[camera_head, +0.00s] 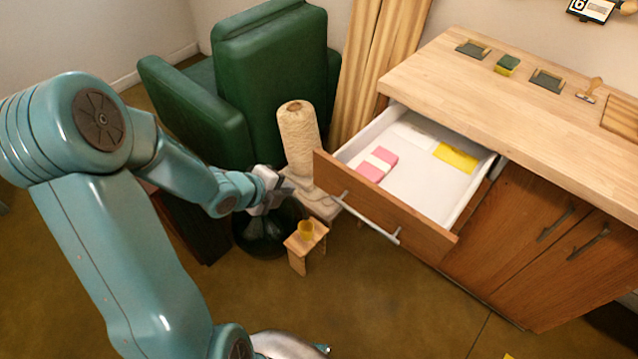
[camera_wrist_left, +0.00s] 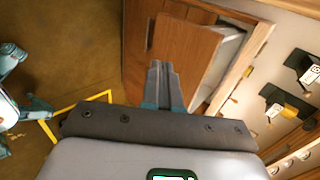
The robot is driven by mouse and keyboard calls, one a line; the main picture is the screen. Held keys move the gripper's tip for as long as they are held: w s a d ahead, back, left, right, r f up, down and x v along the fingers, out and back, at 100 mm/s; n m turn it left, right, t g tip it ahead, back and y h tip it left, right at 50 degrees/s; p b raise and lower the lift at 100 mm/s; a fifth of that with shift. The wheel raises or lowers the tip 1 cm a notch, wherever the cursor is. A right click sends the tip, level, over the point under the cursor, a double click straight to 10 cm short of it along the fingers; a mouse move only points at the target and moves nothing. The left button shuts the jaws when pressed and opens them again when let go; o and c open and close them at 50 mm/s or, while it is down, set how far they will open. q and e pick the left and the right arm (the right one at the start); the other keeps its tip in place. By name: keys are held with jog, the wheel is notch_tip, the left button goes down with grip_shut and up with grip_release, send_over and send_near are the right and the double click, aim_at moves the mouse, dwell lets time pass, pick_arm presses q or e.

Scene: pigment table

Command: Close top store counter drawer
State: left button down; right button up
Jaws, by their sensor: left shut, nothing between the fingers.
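The top drawer of the store counter stands pulled far out in the head view. Its brown wooden front (camera_head: 385,208) carries a long silver bar handle (camera_head: 366,218). Its white inside holds a pink block with a pale band (camera_head: 377,164) and a yellow sheet (camera_head: 456,158). My left gripper (camera_head: 287,186) is shut and empty, to the left of the drawer front and apart from it. In the left wrist view its closed fingers (camera_wrist_left: 160,68) point toward a brown wooden panel (camera_wrist_left: 187,50), seemingly the drawer front. My right gripper is not in view.
A carved pale column (camera_head: 298,135) stands just behind my left gripper. A small wooden stool (camera_head: 306,246) with a yellow cup (camera_head: 306,230) and a dark round bin (camera_head: 262,240) stand below it. A green armchair (camera_head: 275,80) is behind. Cupboard doors (camera_head: 525,240) are shut.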

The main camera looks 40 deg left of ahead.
aim_at(323, 178)
pick_arm(q)
jog(key=x, duration=0.3)
jog(key=w+r+x, duration=0.1)
jog(key=x, duration=0.6)
jog(key=shift+w+r, duration=0.15)
jog(key=shift+w, duration=0.4)
jog(key=shift+w+d, duration=0.1)
jog(key=shift+w, duration=0.4)
